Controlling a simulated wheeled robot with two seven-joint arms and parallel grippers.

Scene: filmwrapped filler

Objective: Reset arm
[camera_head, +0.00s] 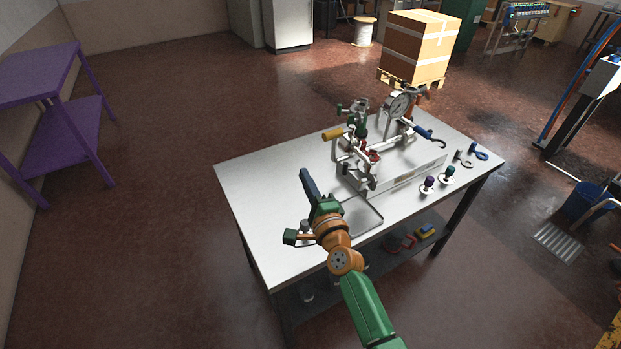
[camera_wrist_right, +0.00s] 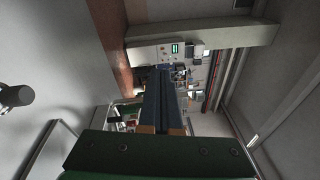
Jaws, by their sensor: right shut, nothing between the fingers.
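My right arm, green and orange, reaches in from the bottom of the head view. My right gripper (camera_head: 309,184) is over the front left part of the white table (camera_head: 262,215). Its dark fingers are together with nothing between them. In the right wrist view the shut fingers of the right gripper (camera_wrist_right: 163,95) point away from the camera, with no object at their tips. My left gripper does not show in either view.
A metal fixture with a dial gauge (camera_head: 399,105) stands at the table's back. A shallow tray (camera_head: 362,217) lies right of my gripper. Two knobbed pieces, one with a purple top (camera_head: 429,183), stand at the right. The table's left part is clear. A purple shelf (camera_head: 70,140) stands far left.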

